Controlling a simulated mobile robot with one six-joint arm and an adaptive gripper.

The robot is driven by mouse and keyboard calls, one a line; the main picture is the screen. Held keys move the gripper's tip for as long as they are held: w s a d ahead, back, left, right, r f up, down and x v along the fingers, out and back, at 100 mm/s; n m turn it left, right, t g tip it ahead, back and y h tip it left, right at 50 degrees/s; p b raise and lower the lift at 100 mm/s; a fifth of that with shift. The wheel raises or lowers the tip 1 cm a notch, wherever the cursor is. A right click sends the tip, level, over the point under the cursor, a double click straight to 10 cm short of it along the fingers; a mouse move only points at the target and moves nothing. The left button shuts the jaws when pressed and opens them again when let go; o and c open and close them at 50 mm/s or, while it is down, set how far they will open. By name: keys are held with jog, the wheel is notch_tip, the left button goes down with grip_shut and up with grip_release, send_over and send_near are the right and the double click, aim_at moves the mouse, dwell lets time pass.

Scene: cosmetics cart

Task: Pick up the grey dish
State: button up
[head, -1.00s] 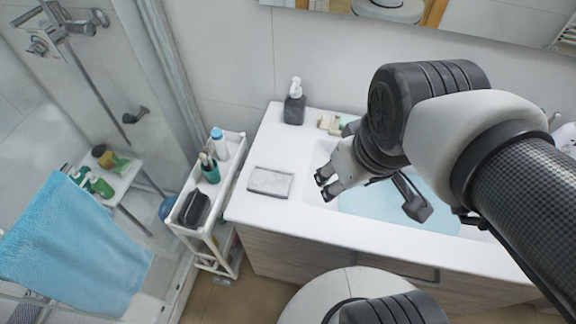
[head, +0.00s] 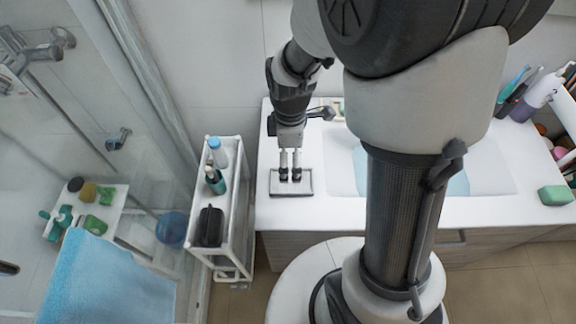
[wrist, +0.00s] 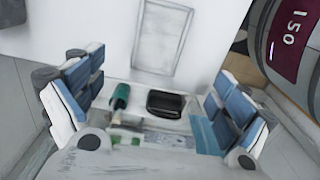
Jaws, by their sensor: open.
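The grey dish (head: 290,191) is a shallow rectangular tray lying flat on the left part of the white washbasin counter. It also shows in the wrist view (wrist: 161,38) at the top middle, ahead of the fingers. My gripper (head: 290,177) points down at the dish in the head view, its two fingertips overlapping the dish's picture. The exact height above it cannot be told. In the wrist view my gripper (wrist: 160,112) has its blue-padded fingers wide apart with nothing between them touching the pads.
A white cart (head: 238,215) stands left of the counter with a black case (head: 209,227), a dark green cup (head: 215,181) and a blue-capped bottle (head: 217,152). The basin (head: 487,178) is to the right, partly hidden by my arm. A green block (head: 555,195) lies far right.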

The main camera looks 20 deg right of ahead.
notch_tip(320, 180, down, 12)
jog(key=b, duration=0.3)
jog(key=shift+w+a+r+b, duration=0.15)
jog(key=shift+r+b, duration=0.1)
jog(key=shift+b, duration=0.15)
jog(key=shift+r, duration=0.1)
jog(key=shift+c, duration=0.6)
jog(key=c, duration=1)
jog(key=shift+r, duration=0.1)
jog(key=shift+c, duration=0.2)
notch_tip(320, 180, up, 20)
jog(key=p, duration=0.6)
